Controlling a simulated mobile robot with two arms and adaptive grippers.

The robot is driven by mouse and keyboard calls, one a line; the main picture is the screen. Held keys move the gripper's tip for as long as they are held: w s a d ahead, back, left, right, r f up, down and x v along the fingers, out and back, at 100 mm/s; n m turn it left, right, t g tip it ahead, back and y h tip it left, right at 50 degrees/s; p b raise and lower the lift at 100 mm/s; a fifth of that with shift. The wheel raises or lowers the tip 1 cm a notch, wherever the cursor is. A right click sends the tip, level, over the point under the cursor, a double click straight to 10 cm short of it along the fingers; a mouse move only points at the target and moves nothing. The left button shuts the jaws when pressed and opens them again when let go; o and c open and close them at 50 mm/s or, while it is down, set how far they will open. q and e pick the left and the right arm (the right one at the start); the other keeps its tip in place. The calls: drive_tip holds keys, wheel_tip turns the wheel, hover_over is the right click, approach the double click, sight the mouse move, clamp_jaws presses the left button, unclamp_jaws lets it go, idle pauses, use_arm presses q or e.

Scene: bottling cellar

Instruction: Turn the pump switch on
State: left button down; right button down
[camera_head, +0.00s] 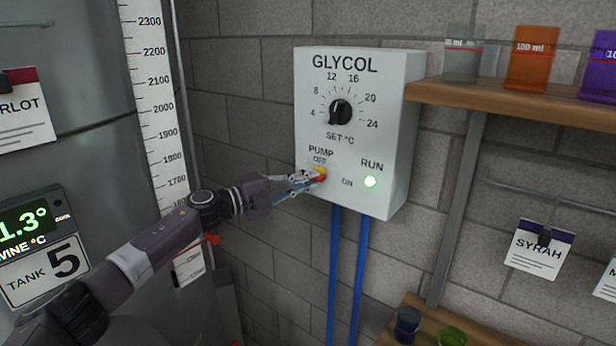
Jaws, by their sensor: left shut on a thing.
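The white glycol control box (308,122) is mounted on the block wall. Its pump switch (320,173), with yellow and red showing, sits at the lower left between the OFF label above it and the ON label to its right. My left gripper (314,177) reaches in from the left and is shut on the pump switch. Its fingers partly cover the switch, so I cannot tell its exact angle. My right gripper is not in view.
A black temperature dial (341,112) sits above the switch. Two blue pipes (335,270) run down from the box. A wooden shelf (500,95) with coloured beakers juts out at right. A steel tank (80,130) with a level scale stands at left.

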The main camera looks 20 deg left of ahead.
use_arm(q)
drive_tip(key=shift+m, duration=0.5)
drive_tip(key=c, duration=2)
unclamp_jaws()
drive_tip(key=shift+c, duration=0.2)
drive_tip(key=v, duration=1.2)
drive_tip(key=shift+r, duration=0.2)
